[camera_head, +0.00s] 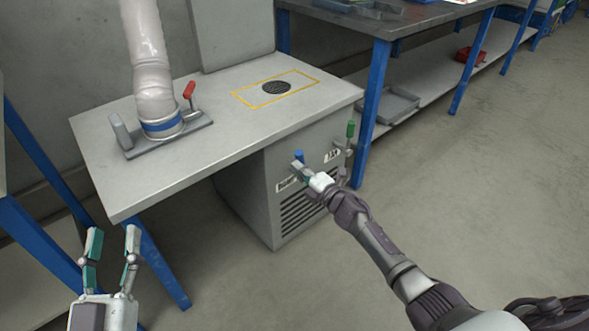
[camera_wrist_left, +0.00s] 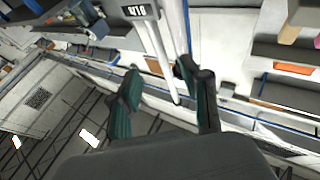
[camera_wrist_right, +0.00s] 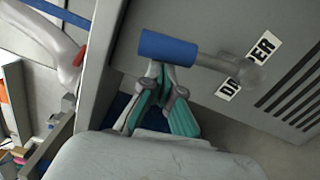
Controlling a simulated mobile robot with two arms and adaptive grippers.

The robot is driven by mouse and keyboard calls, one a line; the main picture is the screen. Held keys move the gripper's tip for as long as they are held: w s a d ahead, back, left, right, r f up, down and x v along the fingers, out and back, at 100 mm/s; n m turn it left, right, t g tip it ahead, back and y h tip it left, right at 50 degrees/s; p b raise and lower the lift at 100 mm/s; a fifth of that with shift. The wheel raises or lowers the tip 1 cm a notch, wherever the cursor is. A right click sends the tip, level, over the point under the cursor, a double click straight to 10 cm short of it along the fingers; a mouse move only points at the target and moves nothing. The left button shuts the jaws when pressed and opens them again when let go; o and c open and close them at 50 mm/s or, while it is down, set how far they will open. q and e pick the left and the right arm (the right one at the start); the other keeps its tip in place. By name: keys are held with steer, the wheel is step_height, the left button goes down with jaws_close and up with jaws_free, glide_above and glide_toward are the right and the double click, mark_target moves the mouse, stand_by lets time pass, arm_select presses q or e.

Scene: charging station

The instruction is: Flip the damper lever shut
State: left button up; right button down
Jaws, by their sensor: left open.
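The damper lever (camera_head: 298,156) has a blue grip and stands on the front of the grey cabinet, above a DAMPER label (camera_head: 287,183). In the right wrist view its blue grip (camera_wrist_right: 168,46) lies across the top of my fingers, with a grey arm running right to a round pivot. My right gripper (camera_head: 314,178) is at the lever; in its wrist view the fingertips (camera_wrist_right: 161,72) come together just below the blue grip, which partly hides them. Whether they touch it is unclear. My left gripper (camera_head: 112,235) is open and empty, away from the lever, left of the cabinet.
A second handle with a green grip (camera_head: 350,130) stands right of the damper lever. The bench top (camera_head: 215,125) above holds a hose (camera_head: 152,80) and a red-handled lever (camera_head: 189,90). A blue-legged table (camera_head: 372,110) stands close on the right. The floor in front is clear.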

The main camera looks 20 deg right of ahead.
steer(key=shift+w+d+r+m+p, duration=0.15)
steer(key=shift+d+r+m+p, duration=0.1)
steer(key=shift+d+m, duration=0.2)
steer(key=shift+w+d+r+m+p, duration=0.15)
steer(key=shift+d+m+p, duration=0.15)
steer(key=shift+m, duration=0.25)
arm_select(q)
step_height(320, 180, down, 6)
steer(key=g+y, duration=0.1)
steer(key=g, duration=0.3)
steer(key=shift+w+a+f+y, duration=0.25)
steer(key=shift+w+a+y, duration=0.1)
steer(key=shift+a+y, duration=0.1)
arm_select(e)
steer(key=shift+d+m, duration=0.3)
steer(key=shift+w, duration=0.1)
